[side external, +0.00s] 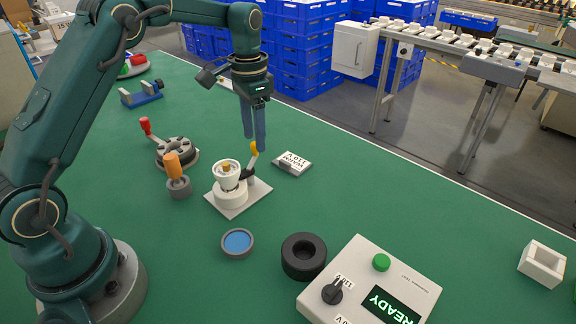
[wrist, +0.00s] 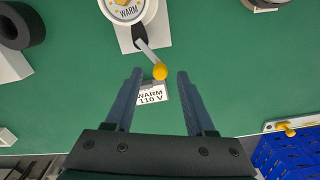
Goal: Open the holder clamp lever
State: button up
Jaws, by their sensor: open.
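The holder (side external: 231,190) is a white round socket on a light square plate, standing on the green table. Its clamp lever (side external: 252,160) is a light bar with a yellow knob, rising from the holder's right side. In the wrist view the lever (wrist: 150,52) runs from the holder (wrist: 128,12) to its yellow knob (wrist: 160,72). My gripper (side external: 256,148) points down at the knob; it is open. In the wrist view the knob lies between and just beyond the two fingertips (wrist: 158,74). I cannot tell whether the fingers touch it.
A "WARM 110 V" card (side external: 292,163) lies right of the holder. An orange-handled tool (side external: 174,170) stands in a grey cup to its left. A blue-centred dish (side external: 237,243), black ring (side external: 304,257) and control box reading "READY" (side external: 350,262) are in front.

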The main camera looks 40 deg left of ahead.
jog(key=shift+f, duration=0.7)
grip_shut()
